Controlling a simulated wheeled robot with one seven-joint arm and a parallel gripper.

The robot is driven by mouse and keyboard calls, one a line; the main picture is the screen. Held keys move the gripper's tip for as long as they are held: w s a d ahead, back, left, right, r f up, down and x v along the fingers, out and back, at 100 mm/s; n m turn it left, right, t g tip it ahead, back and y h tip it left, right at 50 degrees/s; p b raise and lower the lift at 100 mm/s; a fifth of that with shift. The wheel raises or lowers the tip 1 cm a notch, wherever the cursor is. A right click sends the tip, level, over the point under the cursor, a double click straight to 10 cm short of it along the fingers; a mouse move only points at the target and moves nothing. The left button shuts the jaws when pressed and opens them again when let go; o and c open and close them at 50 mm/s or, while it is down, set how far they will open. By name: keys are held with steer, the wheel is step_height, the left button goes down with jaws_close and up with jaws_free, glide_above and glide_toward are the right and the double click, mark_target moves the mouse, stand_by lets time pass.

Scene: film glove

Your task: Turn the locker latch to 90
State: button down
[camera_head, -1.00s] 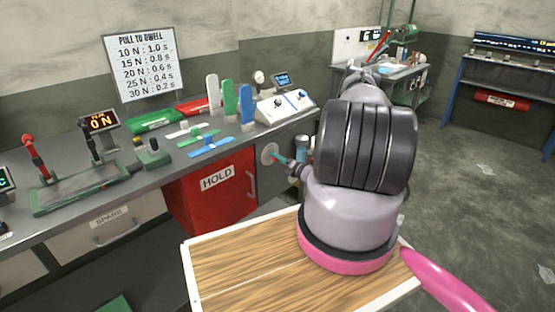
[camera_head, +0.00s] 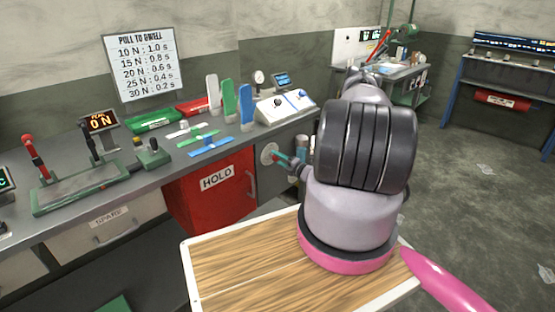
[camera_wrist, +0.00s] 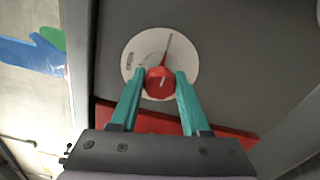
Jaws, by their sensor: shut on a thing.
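The locker latch is a red knob (camera_wrist: 158,83) on a round white dial (camera_wrist: 188,67) fixed to a grey locker front, seen in the wrist view. A thin grey line runs up and slightly right on the dial, and small dark marks show on its left side. My gripper (camera_wrist: 161,80) has teal fingers, one on each side of the red knob, shut on it. In the head view the white dial (camera_head: 266,153) is on the grey locker below the bench, right of the red HOLD locker, with my gripper (camera_head: 280,158) at it. My arm hides part of the locker.
The red HOLD locker (camera_head: 203,203) with its handle is left of the dial. The grey bench top (camera_head: 150,175) above carries levers, coloured paddles and a white control box (camera_head: 285,105). A wood-topped board (camera_head: 240,265) lies in front, below my arm. Open floor is at right.

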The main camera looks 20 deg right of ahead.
steer(key=shift+c, duration=1.9)
jaws_free()
steer(key=v, duration=1)
steer(key=shift+s+d, duration=0.2)
steer(key=shift+s, duration=0.15)
